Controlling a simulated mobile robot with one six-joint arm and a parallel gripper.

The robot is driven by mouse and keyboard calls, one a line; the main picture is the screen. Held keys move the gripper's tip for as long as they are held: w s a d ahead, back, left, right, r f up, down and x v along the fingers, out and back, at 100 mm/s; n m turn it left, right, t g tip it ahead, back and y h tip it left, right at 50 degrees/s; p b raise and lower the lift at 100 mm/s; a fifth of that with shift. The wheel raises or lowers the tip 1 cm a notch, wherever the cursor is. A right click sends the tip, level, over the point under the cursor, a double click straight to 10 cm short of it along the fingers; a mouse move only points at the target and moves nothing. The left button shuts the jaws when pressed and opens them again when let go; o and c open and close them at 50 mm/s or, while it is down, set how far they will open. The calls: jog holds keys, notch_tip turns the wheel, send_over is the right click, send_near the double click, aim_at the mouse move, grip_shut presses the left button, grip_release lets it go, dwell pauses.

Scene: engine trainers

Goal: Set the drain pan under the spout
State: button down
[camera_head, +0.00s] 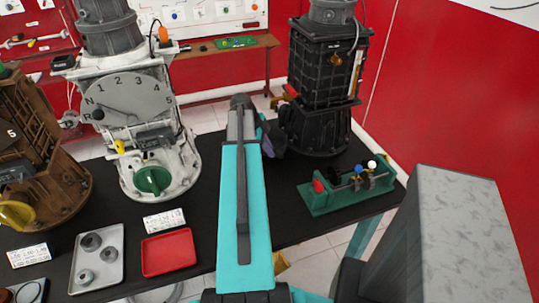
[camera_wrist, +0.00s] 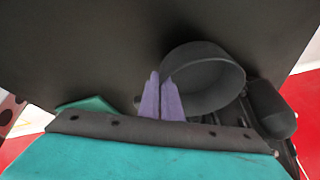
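A dark round pan (camera_wrist: 215,85), which looks like the drain pan, is in the wrist view with its open side visible. My gripper (camera_wrist: 162,80) has two purple fingers close together at the pan's left wall, one on each side of the rim, and appears shut on it. In the head view my arm hides most of the gripper; a bit of purple and a dark shape (camera_head: 272,140) show beside the black engine trainer (camera_head: 318,95). That trainer has an orange-red part (camera_head: 291,90) on its left side. I cannot make out the spout for certain.
A white trainer (camera_head: 140,110) with a numbered dial and a brown trainer (camera_head: 40,130) stand at left. A grey tray (camera_head: 117,262) of rings, a red tray (camera_head: 190,251) and a green rack (camera_head: 318,203) are on the black table. A grey block (camera_head: 465,200) stands at right.

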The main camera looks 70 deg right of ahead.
jog(key=shift+f+p, duration=0.35)
jog(key=shift+f, duration=0.85)
jog(key=c, duration=2)
grip_release()
jog(key=shift+r, duration=0.15)
jog(key=shift+b+v, duration=1.55)
jog(key=shift+v, duration=4.35)
jog(key=shift+w, duration=0.1)
